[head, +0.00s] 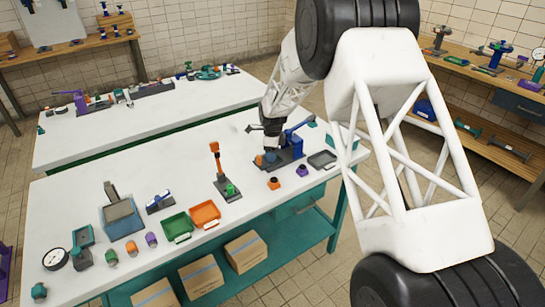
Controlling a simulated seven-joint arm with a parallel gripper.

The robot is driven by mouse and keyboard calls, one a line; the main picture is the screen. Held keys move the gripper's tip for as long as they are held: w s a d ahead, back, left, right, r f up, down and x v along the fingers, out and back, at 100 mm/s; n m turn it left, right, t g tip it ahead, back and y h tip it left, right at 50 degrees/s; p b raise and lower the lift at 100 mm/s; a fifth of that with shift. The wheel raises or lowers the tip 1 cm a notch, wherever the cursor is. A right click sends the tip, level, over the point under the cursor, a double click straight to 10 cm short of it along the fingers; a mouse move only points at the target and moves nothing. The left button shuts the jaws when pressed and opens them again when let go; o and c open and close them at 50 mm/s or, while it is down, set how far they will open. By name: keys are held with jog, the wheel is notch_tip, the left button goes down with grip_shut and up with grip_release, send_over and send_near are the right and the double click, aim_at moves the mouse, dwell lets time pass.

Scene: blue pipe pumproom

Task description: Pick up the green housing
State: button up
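A small green, rounded piece (111,257), which looks like a housing, stands on the near left of the white table (110,180). It is first in a short row with an orange piece (131,248) and a purple piece (151,240). Another small green piece (231,189) sits on the dark base of an orange-topped stand (215,152). I cannot tell which green piece is the housing. My gripper (270,150) is at the table's right part, beside a blue fixture (292,145), well apart from the row. Its fingers are dark and small, so their opening is unclear.
A green bin (177,228) and an orange bin (205,214) stand by the front edge. A blue-grey box (121,218) and a round gauge (55,259) are at left. Small orange and purple parts (302,170) lie at right. The table's left middle is clear.

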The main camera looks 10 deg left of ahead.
jog(key=c, duration=0.4)
jog(key=shift+r, duration=0.15)
jog(key=shift+r, duration=1.45)
jog(key=shift+s+d+r, duration=0.1)
jog(key=shift+s+r, duration=0.15)
jog(key=s+d, duration=0.2)
jog(key=s, duration=0.2)
jog(key=s+d+r, duration=0.1)
jog(key=s+d, duration=0.1)
jog(key=s, duration=0.3)
jog(key=s+d, duration=0.2)
jog(key=s, duration=0.3)
jog(key=shift+s+r, duration=0.15)
